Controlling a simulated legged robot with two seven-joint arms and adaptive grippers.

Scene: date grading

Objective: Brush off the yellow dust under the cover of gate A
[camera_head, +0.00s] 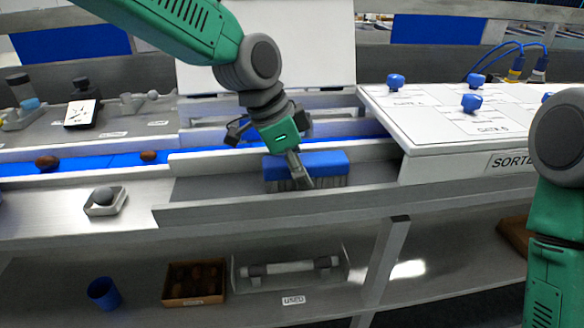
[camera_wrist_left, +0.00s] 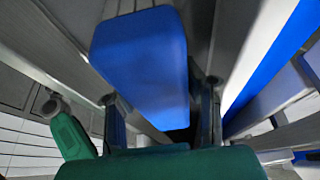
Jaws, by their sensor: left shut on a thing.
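A brush with a blue back (camera_head: 325,163) and grey bristles is in the grey channel left of the sorter, bristles down. My left gripper (camera_head: 298,168) is shut on it from above. In the left wrist view the brush's blue back (camera_wrist_left: 140,60) lies between the fingers. The sorter's white top (camera_head: 445,140) has small covers with blue knobs. The rear left cover (camera_head: 400,98) has a label too small to read surely. The front cover (camera_head: 485,124) seems marked gate B. No yellow dust shows; the covers look closed. My right arm is at the right edge, its gripper out of view.
Dates (camera_head: 47,162) lie on the blue belt (camera_head: 110,161) at the left. A blue cup (camera_head: 104,294) and a box of dates (camera_head: 194,299) stand on the lower shelf. The channel has raised walls.

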